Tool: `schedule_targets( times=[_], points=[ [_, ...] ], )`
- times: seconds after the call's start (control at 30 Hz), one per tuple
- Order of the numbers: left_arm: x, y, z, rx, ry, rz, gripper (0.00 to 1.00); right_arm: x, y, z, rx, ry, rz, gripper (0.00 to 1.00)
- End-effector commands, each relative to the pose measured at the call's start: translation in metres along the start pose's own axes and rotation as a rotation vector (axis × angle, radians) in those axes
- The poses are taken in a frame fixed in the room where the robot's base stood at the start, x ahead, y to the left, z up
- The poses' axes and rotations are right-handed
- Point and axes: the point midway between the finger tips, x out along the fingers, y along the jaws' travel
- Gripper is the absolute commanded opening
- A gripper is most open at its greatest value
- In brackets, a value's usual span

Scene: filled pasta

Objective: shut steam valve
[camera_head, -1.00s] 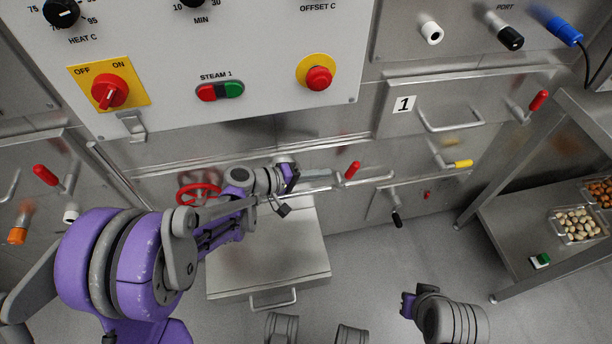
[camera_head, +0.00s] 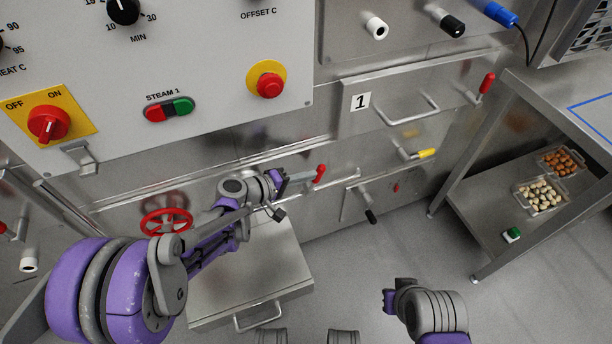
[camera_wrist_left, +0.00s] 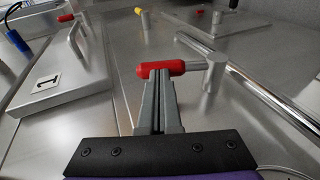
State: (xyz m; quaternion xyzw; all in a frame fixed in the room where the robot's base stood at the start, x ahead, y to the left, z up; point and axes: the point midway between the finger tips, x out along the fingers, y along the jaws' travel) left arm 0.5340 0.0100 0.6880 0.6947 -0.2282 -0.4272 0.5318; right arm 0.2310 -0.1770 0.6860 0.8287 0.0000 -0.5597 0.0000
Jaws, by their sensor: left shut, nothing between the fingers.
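A lever with a red grip (camera_head: 320,173) sticks up from a pipe on the machine's front in the head view. The red grip also shows in the left wrist view (camera_wrist_left: 157,69), on a metal stem, lying across just beyond my fingertips. A red handwheel (camera_head: 167,222) sits further left, partly behind my left arm. My left gripper (camera_head: 300,179) is shut and empty, its tips at the lever's left side. In the wrist view its fingers (camera_wrist_left: 157,80) overlap the red grip; I cannot tell whether they touch. My right gripper (camera_head: 389,300) hangs low, its fingers unclear.
A control panel (camera_head: 210,60) with red and green steam buttons (camera_head: 169,109) is above. A drawer-like steel box (camera_head: 250,275) juts out below my left arm. A yellow-grip lever (camera_head: 425,153) and a black one (camera_head: 370,216) are to the right. A steel table (camera_head: 560,110) stands at right.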

Motion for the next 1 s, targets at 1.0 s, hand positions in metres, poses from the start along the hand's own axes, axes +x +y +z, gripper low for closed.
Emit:
schedule_targets(
  times=[1.0],
  points=[
    [0.071, 0.009, 0.015, 0.162, -0.003, -0.795, 0.00, -0.054, 0.000, -0.016, 0.000, 0.019, 0.000, 0.00]
  ],
)
